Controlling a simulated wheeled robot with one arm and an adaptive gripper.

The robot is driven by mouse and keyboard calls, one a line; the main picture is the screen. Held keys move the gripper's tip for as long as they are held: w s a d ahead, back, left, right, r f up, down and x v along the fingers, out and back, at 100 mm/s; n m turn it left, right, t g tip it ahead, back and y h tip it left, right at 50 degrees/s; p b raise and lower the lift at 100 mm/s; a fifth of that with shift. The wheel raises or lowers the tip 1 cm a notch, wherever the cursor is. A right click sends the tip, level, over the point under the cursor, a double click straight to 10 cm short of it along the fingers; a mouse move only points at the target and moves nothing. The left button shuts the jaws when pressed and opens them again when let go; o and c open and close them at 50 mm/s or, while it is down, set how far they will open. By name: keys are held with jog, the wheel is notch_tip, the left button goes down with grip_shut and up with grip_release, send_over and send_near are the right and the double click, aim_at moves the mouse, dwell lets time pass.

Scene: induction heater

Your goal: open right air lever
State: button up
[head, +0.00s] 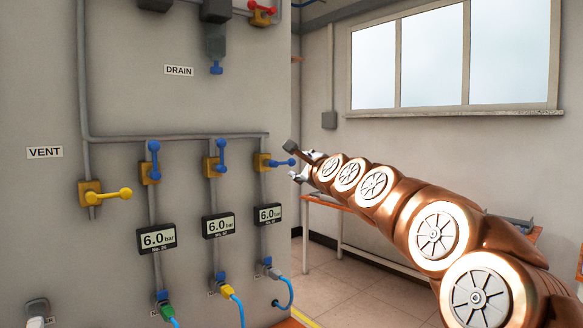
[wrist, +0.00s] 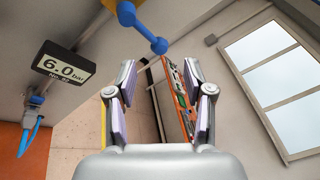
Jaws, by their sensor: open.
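The right air lever (head: 281,163) is blue with a ball end. It sits on a yellow valve body and points sideways to the right, across its vertical pipe. In the wrist view the lever (wrist: 143,29) comes down from the top, its ball end just beyond the fingertips and roughly between them. My gripper (head: 303,164) is at the right of the lever's ball end, close to it. In the wrist view my gripper (wrist: 160,80) is open, with nothing between its fingers. Contact with the lever does not show.
Two other blue levers, left (head: 154,160) and middle (head: 221,158), stand upright. A yellow vent lever (head: 112,194) points right. Pressure displays reading 6.0 bar, one of them the right display (head: 269,215), hang below. An orange-edged table (head: 325,205) stands behind my gripper.

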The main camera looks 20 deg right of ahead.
aim_at(293, 162)
jog(key=shift+w+p, duration=0.45)
jog(key=shift+w, duration=3.35)
grip_shut()
